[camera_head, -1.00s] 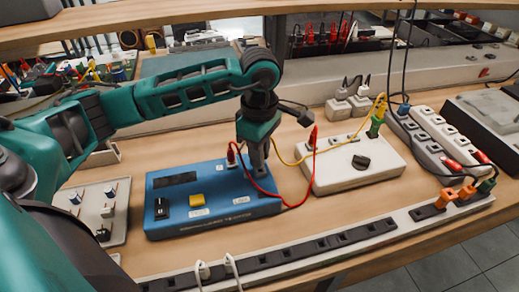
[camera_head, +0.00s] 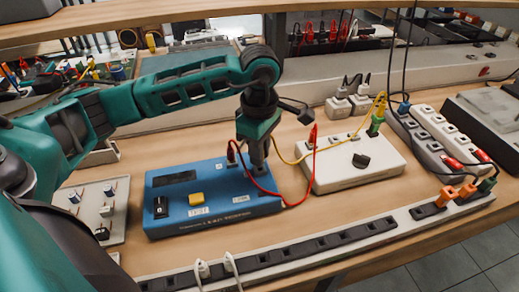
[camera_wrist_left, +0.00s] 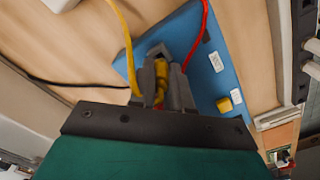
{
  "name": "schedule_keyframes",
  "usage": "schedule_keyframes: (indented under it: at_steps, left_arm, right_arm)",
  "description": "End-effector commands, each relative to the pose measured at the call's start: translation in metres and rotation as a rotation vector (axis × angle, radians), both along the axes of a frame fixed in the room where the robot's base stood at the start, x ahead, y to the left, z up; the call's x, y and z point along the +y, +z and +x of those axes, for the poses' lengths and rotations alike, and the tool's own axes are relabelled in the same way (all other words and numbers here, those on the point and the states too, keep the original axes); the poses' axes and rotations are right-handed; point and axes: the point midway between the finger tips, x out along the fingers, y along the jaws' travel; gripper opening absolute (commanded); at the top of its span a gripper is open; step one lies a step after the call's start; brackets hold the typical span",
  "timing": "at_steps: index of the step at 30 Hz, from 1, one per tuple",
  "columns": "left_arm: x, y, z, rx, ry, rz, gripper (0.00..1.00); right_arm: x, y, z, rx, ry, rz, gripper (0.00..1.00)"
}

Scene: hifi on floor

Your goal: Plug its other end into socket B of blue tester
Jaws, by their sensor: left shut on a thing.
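The blue tester (camera_head: 212,198) lies on the wooden bench, with a yellow button, a dark display and a black switch. My left gripper (camera_head: 259,171) points down over its right part, shut on a yellow plug (camera_wrist_left: 160,85) with the yellow cable (camera_wrist_left: 121,30). The plug is mostly hidden by the fingers, and I cannot tell whether its tip is in a socket. A red plug (camera_head: 232,151) stands in the tester, left of my gripper. The yellow cable runs to the white box (camera_head: 350,168). My right gripper is not in view.
The red cable (camera_head: 291,205) loops in front of my gripper to another red plug (camera_head: 313,133) on the white box. A long power strip (camera_head: 300,250) lies along the bench front.

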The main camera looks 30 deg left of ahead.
Motion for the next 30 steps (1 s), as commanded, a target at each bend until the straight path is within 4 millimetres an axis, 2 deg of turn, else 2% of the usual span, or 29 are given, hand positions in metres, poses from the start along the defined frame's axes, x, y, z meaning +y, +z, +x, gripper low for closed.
schedule_keyframes:
  at_steps: [30]
  left_arm:
    - [0.000,-0.010,0.000,0.000,0.000,0.000,0.00]
  right_arm:
    - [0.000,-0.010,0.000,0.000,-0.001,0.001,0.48]
